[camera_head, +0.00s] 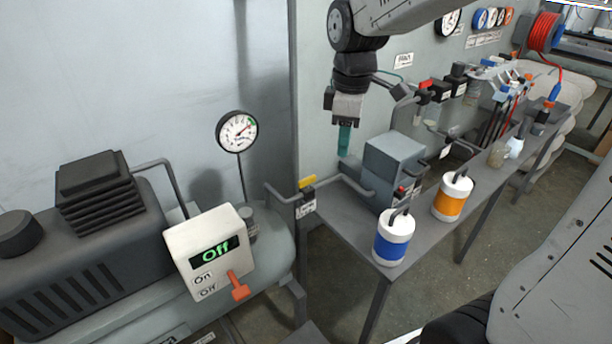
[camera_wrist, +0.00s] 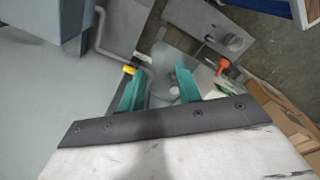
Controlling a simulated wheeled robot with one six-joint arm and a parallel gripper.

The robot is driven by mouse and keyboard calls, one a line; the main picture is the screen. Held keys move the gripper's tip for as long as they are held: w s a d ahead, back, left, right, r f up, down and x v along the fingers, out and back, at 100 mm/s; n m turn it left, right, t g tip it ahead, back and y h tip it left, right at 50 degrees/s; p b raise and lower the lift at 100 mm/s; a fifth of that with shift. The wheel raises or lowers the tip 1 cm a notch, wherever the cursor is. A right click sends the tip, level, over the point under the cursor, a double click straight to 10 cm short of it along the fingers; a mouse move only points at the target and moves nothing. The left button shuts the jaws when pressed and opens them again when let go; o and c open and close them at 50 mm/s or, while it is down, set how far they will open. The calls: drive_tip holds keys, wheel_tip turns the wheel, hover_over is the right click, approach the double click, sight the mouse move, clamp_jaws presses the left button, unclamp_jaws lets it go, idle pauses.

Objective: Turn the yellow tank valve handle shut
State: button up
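The yellow tank valve handle (camera_head: 307,182) sits on the grey pipe between the tank and the bench, above a small label. In the wrist view the yellow handle (camera_wrist: 129,70) shows just beyond the left fingertip. My gripper (camera_head: 344,141) hangs down with teal fingers, above and to the right of the handle in the head view, apart from it. In the wrist view my gripper (camera_wrist: 157,84) has its two teal fingers spread with nothing between them. The grey tank (camera_head: 265,262) lies under the compressor.
A pressure gauge (camera_head: 237,131) stands left of the handle. A grey block (camera_head: 393,160), a blue-banded canister (camera_head: 393,245) and an orange-banded canister (camera_head: 452,202) stand on the bench (camera_head: 345,225).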

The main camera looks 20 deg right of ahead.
drive_tip(key=w+f+n, duration=0.4)
drive_tip(key=w+f, duration=0.1)
drive_tip(key=w, duration=0.3)
drive_tip(key=n, duration=0.6)
hover_over(307, 178)
drive_tip(key=shift+g, duration=0.3)
wheel_tip(307, 178, down, 9)
drive_tip(key=shift+s+r, duration=0.15)
drive_tip(key=shift+f, duration=0.35)
wheel_tip(307, 178, down, 7)
drive_tip(key=shift+f, duration=0.2)
clamp_jaws()
